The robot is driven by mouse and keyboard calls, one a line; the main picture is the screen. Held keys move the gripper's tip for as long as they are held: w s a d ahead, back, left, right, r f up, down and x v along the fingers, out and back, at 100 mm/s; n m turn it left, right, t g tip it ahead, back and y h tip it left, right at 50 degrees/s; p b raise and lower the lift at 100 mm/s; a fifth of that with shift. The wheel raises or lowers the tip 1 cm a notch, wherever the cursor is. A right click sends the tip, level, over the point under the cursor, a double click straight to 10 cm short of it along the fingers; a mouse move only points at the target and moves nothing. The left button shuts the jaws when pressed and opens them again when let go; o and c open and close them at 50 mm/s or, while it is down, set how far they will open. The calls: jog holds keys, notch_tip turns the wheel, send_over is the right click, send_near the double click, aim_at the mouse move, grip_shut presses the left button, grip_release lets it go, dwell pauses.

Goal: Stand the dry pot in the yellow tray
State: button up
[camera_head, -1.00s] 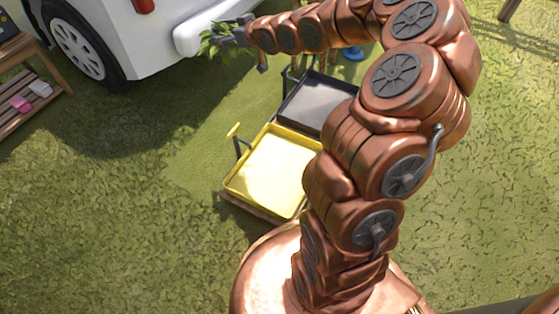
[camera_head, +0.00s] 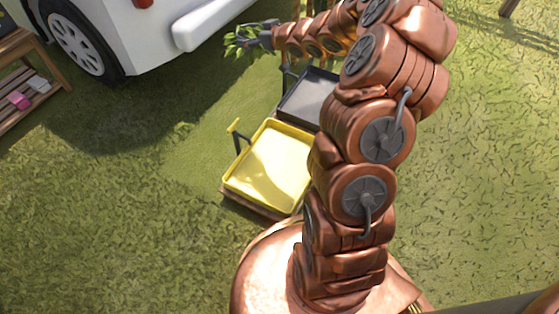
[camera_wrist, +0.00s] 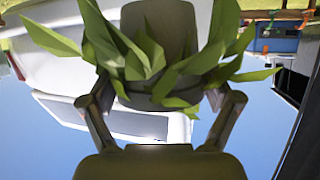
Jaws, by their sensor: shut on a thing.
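My gripper (camera_head: 266,37) is shut on a leafy potted plant, whose green leaves (camera_head: 243,40) show beyond the fingers in the head view. In the wrist view the grey-brown pot (camera_wrist: 160,30) sits between the two fingers, with leaves (camera_wrist: 130,60) spread around it. I cannot tell from these frames how dry its soil is. The yellow tray (camera_head: 244,192) lies below and nearer than the gripper and looks empty. The pot is held clear of the tray, beyond its far edge.
A dark tray (camera_head: 290,112) with a grey inside adjoins the yellow tray's far side, partly hidden by my arm. A post with a yellow top (camera_head: 233,126) stands at the yellow tray's left edge. A white vehicle (camera_head: 150,50) is behind left. A wooden shelf (camera_head: 40,110) stands far left.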

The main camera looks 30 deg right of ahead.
jog(key=s+d+f+y, duration=0.1)
jog(key=d+f, duration=0.5)
jog(key=f, duration=0.2)
jog(key=n+g+y+b, duration=0.3)
jog(key=n+y+b, duration=0.15)
jog(key=b, duration=0.25)
send_over(300, 157)
jog(key=shift+n, duration=0.25)
notch_tip(300, 157, down, 35)
jog(key=shift+f, duration=0.2)
jog(key=shift+d, duration=0.1)
jog(key=shift+p, duration=0.3)
jog(key=o, duration=1.1)
jog(key=shift+o, duration=0.2)
